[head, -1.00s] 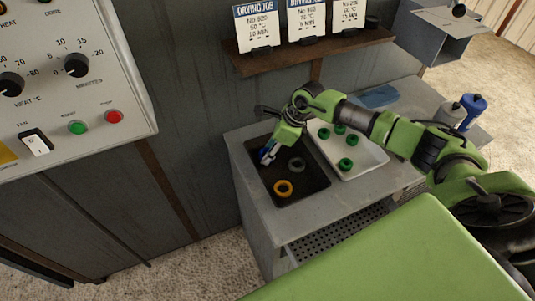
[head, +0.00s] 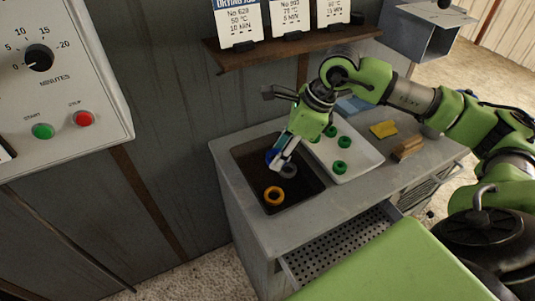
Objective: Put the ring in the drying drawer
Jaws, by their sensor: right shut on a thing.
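My right gripper (head: 280,158) is shut on a blue ring (head: 270,156) over the dark tray (head: 246,154) set in the bench top. Its fingers hide part of the blue ring. A grey ring (head: 288,171) lies in the tray close under the gripper, partly covered by it. An orange ring (head: 273,196) lies nearer the tray's front. The drawer with a perforated floor (head: 340,248) is pulled out at the bench front; its floor looks bare where it shows. My green body hides part of it. My left gripper is not in view.
A white tray (head: 356,167) with several green rings stands right of the dark tray. A yellow sponge (head: 383,130) and a brown brush (head: 408,149) lie farther right. A shelf with job cards (head: 292,20) overhangs the bench. A control panel (head: 65,90) is at left.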

